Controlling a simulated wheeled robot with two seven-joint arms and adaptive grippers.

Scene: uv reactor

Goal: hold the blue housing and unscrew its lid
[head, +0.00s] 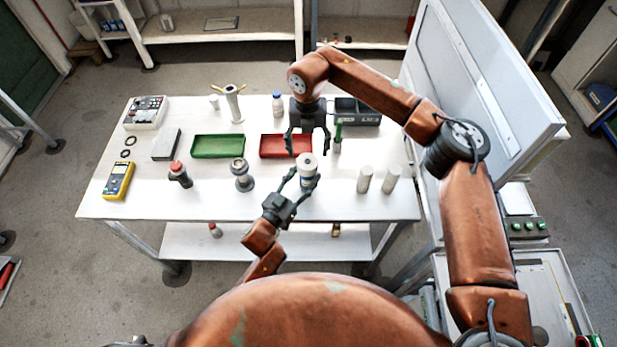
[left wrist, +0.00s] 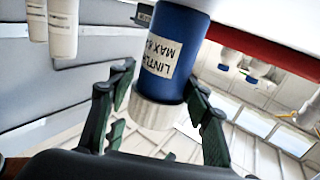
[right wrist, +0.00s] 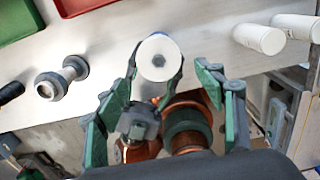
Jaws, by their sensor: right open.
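The blue housing (head: 307,183) stands upright near the table's front edge, with a pale label and a white round lid (head: 307,159) on top. My left gripper (head: 301,178) reaches in from the front and is shut on the housing, one finger on each side. The left wrist view shows the blue body (left wrist: 172,50) and lid (left wrist: 158,113) upside down between the fingers. My right gripper (head: 307,150) is open and empty, above and behind the housing. In the right wrist view the lid (right wrist: 159,57), with a dark centre mark, lies beyond the open fingers, apart from them.
Two white cylinders (head: 391,179) stand right of the housing. A metal fitting (head: 241,174) and a red-topped part (head: 180,174) stand left. Behind are a red tray (head: 270,154), a green tray (head: 217,155) and a dark bin (head: 370,119).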

